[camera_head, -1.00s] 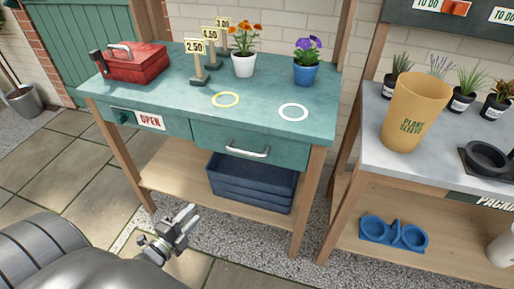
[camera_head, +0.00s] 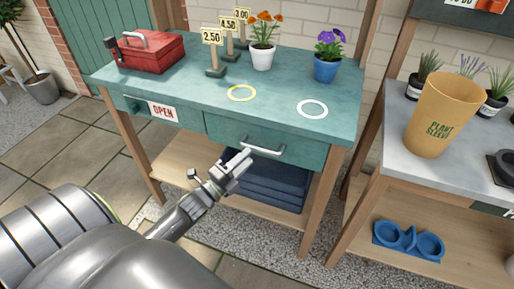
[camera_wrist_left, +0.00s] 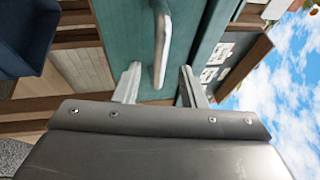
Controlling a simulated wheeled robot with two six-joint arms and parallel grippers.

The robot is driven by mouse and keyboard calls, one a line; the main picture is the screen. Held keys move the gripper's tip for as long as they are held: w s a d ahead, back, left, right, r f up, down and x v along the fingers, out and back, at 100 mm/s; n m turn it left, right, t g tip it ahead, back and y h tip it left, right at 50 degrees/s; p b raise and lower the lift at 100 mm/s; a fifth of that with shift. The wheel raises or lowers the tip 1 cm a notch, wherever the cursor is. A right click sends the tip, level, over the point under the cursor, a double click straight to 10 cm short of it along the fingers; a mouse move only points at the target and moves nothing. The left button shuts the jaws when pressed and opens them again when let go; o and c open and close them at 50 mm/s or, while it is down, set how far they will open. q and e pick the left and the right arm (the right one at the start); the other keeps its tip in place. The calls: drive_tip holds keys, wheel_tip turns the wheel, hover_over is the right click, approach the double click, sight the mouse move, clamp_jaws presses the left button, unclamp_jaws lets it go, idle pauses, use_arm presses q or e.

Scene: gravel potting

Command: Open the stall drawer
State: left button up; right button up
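The stall drawer (camera_head: 226,133) is a teal front under the stall top, and it looks shut. Its silver bar handle (camera_head: 264,150) also shows in the left wrist view (camera_wrist_left: 162,45). My left gripper (camera_head: 232,165) is just in front of and slightly below the handle. In the left wrist view the left gripper (camera_wrist_left: 160,85) is open, with the handle's near end between its two fingers. I cannot tell whether either finger touches the handle. My right gripper is not in view.
A dark blue crate (camera_head: 270,188) stands on the lower shelf below the drawer. The stall top (camera_head: 185,85) holds a red toolbox (camera_head: 150,52), price signs and two potted flowers. A grey side table (camera_head: 395,150) with a yellow plant sleeve (camera_head: 443,112) stands at the right.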

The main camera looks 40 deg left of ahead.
sight(257, 147)
use_arm(q)
drive_tip(key=shift+p+x, duration=0.3)
drive_tip(key=shift+x, duration=2.45)
drive_tip(key=shift+c, duration=0.4)
clamp_jaws()
